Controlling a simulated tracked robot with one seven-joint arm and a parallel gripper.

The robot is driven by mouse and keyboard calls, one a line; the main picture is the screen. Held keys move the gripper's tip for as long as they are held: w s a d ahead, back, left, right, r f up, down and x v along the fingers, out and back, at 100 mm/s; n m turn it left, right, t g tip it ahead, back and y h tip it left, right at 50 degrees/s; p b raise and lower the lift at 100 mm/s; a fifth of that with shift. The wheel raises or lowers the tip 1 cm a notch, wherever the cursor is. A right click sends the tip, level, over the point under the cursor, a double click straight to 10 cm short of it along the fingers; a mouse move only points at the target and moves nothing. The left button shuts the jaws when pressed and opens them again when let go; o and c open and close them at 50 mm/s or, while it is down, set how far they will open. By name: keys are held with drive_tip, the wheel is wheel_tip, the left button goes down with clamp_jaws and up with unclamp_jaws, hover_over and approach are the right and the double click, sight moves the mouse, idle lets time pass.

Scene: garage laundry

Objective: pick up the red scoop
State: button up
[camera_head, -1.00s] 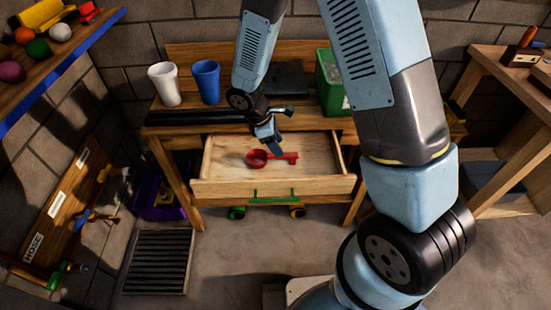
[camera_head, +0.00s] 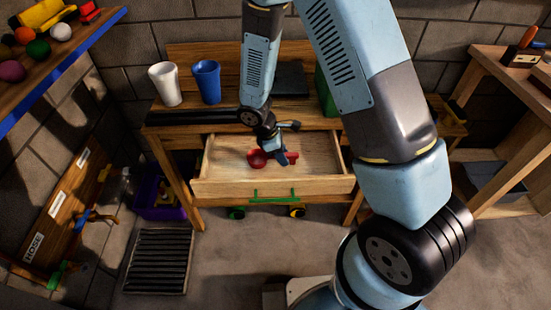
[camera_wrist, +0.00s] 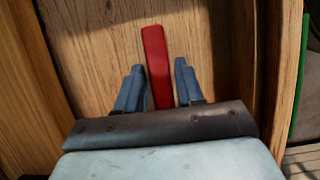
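The red scoop (camera_head: 257,159) lies in the open wooden drawer (camera_head: 230,187), its round bowl to the left and its handle to the right. My gripper (camera_head: 282,158) is down in the drawer over the handle, hiding part of it. In the wrist view the red handle (camera_wrist: 156,55) runs between the two blue fingers of my gripper (camera_wrist: 160,68). The fingers are apart, one on each side, with a visible gap to the handle on both sides. The bowl is not visible in the wrist view.
A white cup (camera_head: 165,84) and a blue cup (camera_head: 206,82) stand on the workbench above the drawer. A green box (camera_head: 323,92) is partly hidden behind my arm.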

clamp_jaws()
drive_tip(key=shift+r, duration=0.1)
drive_tip(key=shift+r, duration=0.6)
drive_tip(key=s+a+r, duration=0.1)
drive_tip(key=s+r, duration=1)
drive_tip(key=s, duration=0.3)
drive_tip(key=shift+a+r, duration=0.3)
drive_tip(key=shift+r, duration=0.05)
